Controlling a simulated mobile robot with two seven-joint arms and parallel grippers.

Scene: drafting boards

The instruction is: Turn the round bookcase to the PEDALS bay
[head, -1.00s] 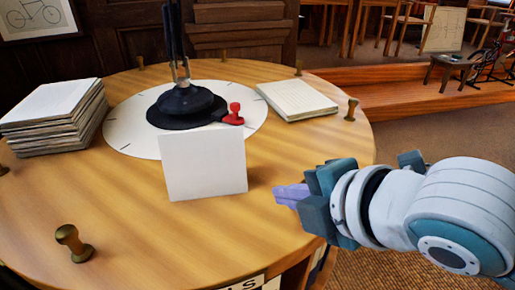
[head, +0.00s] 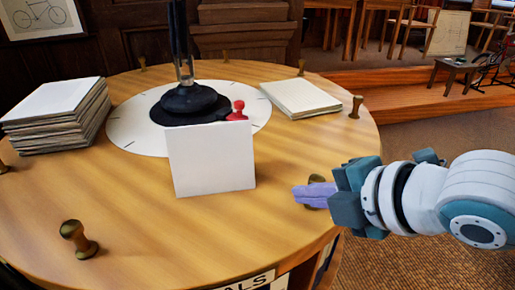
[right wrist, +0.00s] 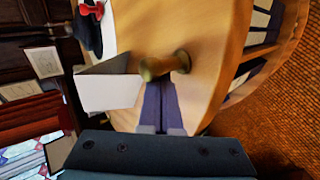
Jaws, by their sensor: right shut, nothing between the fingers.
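The round bookcase (head: 230,225) has a wooden top with several short brass-coloured pegs around its rim. A label ending in "ALS" (head: 250,282) shows on its front edge, cut off by the picture's bottom. A red pointer (head: 237,111) stands at the white disc (head: 135,128) in the middle. My right gripper (head: 303,194) is shut and empty, low at the right rim. A peg (head: 318,180) is partly hidden behind its fingers. In the right wrist view this peg (right wrist: 165,65) stands just beyond the fingertips (right wrist: 160,88); contact is unclear. My left gripper is out of view.
A blank white card (head: 212,160) stands before the dark lamp base (head: 188,100). A stack of papers (head: 55,115) lies at the left and a thinner pile (head: 300,98) at the back right. Another peg (head: 356,106) is at the right rim. Carpet (head: 420,120) lies beyond.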

